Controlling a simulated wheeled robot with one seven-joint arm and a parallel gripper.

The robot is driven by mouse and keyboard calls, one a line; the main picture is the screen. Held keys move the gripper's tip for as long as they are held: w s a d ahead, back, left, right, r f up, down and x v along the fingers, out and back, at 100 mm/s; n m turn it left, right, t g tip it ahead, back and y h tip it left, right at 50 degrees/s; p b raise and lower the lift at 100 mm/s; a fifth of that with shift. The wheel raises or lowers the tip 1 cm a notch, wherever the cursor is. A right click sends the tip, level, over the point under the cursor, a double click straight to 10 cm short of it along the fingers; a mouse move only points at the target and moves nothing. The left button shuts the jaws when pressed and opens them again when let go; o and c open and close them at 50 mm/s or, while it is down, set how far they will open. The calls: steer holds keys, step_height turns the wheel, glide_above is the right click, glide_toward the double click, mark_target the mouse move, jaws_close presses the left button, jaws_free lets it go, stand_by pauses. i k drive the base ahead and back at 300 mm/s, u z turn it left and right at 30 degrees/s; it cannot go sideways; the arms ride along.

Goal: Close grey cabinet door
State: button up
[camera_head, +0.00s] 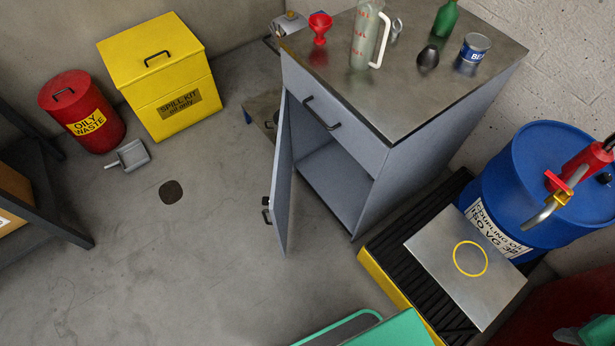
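The grey cabinet (375,130) stands right of centre, with a metal top. Its door (281,180) is hinged at the left front edge and stands wide open, swung out toward the viewer. The door carries a black handle (266,208) near its free edge. The opening shows an empty-looking shelf space (335,180) below a closed drawer with a black handle (322,113). My gripper does not show clearly in this view.
A red oily waste bin (82,110), a yellow spill kit box (160,80) and a dustpan (130,155) stand left. A blue drum (545,180) and a black-yellow pallet (400,280) stand right. Floor before the door is clear.

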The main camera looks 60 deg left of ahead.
mark_target(278, 180)
steer(key=z, duration=0.15)
steer(key=k, duration=1.3)
steer(key=u, duration=2.05)
steer(key=i, duration=1)
steer(key=u, duration=0.05)
steer(key=k, duration=0.5)
steer(key=u, duration=1.65)
steer(key=i, duration=0.35)
steer(key=u, duration=0.1)
